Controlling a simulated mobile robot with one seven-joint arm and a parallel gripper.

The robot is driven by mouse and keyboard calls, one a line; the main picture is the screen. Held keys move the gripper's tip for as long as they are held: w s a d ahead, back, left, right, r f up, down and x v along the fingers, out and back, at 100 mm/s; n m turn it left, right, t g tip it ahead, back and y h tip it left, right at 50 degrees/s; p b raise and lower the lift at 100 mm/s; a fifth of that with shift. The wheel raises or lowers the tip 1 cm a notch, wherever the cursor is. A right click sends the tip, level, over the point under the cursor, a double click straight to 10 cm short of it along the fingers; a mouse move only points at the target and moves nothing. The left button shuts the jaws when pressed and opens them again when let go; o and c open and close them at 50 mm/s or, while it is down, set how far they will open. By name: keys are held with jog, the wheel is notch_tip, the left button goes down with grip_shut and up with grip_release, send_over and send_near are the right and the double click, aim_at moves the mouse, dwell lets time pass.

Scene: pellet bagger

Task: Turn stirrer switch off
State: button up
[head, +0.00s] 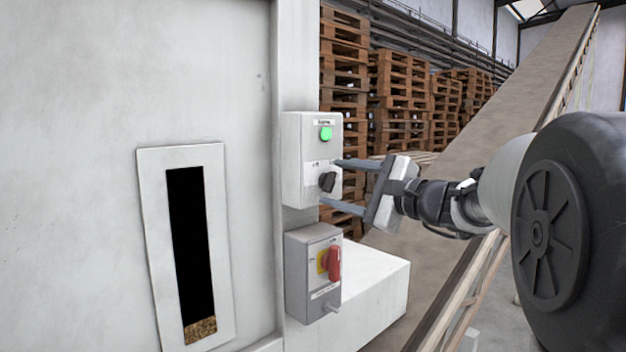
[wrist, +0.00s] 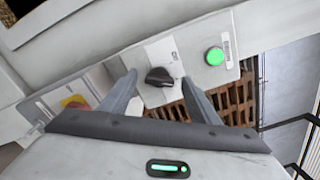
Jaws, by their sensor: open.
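The stirrer switch looks to be the black rotary knob (head: 327,182) on the front of a white control box (head: 298,150), below a lit green lamp (head: 326,134). The labels are too small to read. My gripper (head: 331,182) is open, with one finger above the knob's level and one below it. In the wrist view the knob (wrist: 159,77) sits between and just beyond the two fingertips (wrist: 157,80), with a gap on each side. I cannot tell whether a finger touches it. The green lamp (wrist: 215,56) is lit there too.
A grey box with a red handle on yellow (head: 333,263) is just below. A white machine panel with a dark level window (head: 190,240) is at left. A white ledge (head: 375,285), a sloping conveyor (head: 480,130) and pallet stacks (head: 400,95) lie beyond.

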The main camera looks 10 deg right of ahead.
jog(key=shift+w+a, duration=0.3)
jog(key=shift+w, duration=0.1)
jog(key=c, duration=1.1)
jog(key=shift+o, duration=0.2)
